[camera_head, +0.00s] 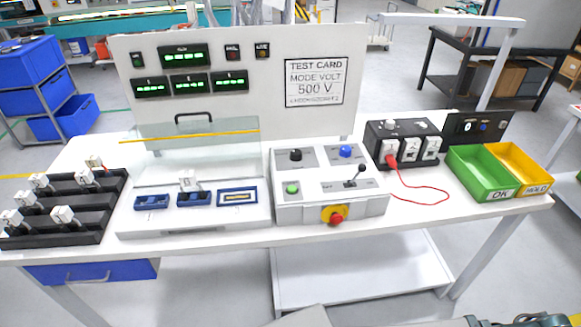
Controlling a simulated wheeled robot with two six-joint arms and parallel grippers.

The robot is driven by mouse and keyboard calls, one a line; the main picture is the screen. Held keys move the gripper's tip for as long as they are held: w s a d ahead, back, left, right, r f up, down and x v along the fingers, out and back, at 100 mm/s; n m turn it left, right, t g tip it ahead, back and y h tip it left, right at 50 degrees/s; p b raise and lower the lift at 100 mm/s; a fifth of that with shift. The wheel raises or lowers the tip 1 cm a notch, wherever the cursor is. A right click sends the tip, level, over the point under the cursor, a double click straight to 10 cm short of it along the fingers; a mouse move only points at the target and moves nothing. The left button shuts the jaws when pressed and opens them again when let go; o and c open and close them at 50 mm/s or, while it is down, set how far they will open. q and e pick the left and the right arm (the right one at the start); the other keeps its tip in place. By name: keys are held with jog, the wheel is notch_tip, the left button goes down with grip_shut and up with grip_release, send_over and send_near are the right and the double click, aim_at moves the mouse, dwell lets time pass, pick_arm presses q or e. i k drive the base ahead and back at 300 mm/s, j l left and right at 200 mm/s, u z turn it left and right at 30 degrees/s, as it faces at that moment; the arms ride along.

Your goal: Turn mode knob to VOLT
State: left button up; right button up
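A white control box (330,208) stands at the middle of the bench. It carries a black knob (295,155) at the back left and a blue knob (346,151) at the back right. Their labels are too small to read, so I cannot tell which is the mode knob or where it points. A test card (315,82) on the upright panel reads MODE VOLT, 500 V. Neither gripper shows; only a sliver of what seems to be my own arm is at the bottom right edge.
The box also has a green button (292,188), a black lever (355,176) and a red stop button (336,217) on yellow. A clear guard (195,150) stands left. A black socket block with a red cable (430,188), a green OK tray (462,176) and a yellow HOLD tray (541,182) stand right.

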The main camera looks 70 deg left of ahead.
aim_at(295, 154)
jog(key=j+u, duration=0.1)
jog(key=u, duration=1.9)
